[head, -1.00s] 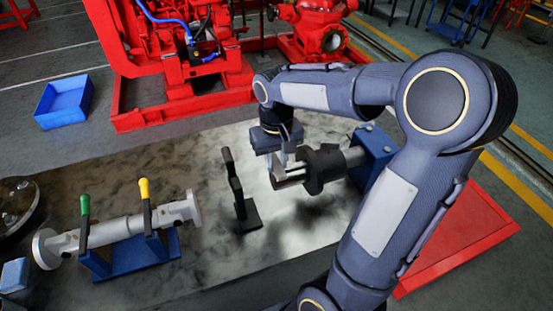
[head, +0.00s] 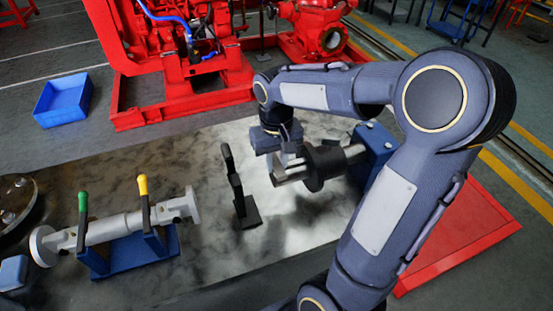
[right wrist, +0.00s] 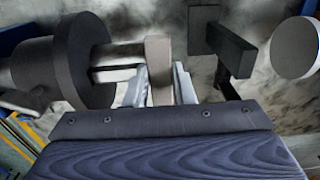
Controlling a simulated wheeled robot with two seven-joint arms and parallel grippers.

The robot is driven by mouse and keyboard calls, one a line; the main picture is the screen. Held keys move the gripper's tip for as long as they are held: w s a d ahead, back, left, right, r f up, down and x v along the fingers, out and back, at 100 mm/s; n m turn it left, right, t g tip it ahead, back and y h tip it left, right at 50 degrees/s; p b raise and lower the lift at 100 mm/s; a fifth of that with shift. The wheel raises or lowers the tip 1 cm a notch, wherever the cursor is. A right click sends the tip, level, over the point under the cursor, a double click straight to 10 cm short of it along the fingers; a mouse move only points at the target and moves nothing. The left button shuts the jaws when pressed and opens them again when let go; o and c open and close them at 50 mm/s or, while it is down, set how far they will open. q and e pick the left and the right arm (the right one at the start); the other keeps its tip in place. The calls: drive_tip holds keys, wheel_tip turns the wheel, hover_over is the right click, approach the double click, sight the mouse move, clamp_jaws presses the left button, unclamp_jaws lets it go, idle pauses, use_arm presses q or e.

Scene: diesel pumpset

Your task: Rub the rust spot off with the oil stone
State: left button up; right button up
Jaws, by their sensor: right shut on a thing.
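My right gripper (head: 282,163) points down at the bare left end of a silver shaft (head: 296,175). In the right wrist view the gripper (right wrist: 160,88) is shut on a pale beige-grey block (right wrist: 158,62), which looks like the oil stone. The block is at the shaft's end; I cannot tell whether it touches the metal. The shaft (right wrist: 115,60) runs into a dark round collar (right wrist: 68,62), which also shows in the head view (head: 326,167). I cannot make out the rust spot; the gripper and block may cover it. My left gripper is not in view.
A blue block (head: 378,150) stands at the shaft's right end. A black upright stand (head: 241,195) is close left of the gripper. A flanged pipe (head: 115,228) lies on a blue clamp stand (head: 135,255) at left. The table (head: 215,265) is clear at the front middle.

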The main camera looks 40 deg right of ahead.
drive_tip(key=shift+w+r, duration=0.1)
drive_tip(key=shift+w+d, duration=0.15)
drive_tip(key=shift+w, duration=0.35)
drive_tip(key=shift+s+a, duration=0.2)
drive_tip(key=shift+s, duration=0.4)
drive_tip(key=shift+s+a, duration=0.15)
drive_tip(key=shift+s, duration=0.45)
drive_tip(key=shift+w+d, duration=0.15)
drive_tip(key=shift+w, duration=0.4)
drive_tip(key=shift+w+d, duration=0.15)
drive_tip(key=shift+w, duration=0.35)
drive_tip(key=shift+f, duration=0.25)
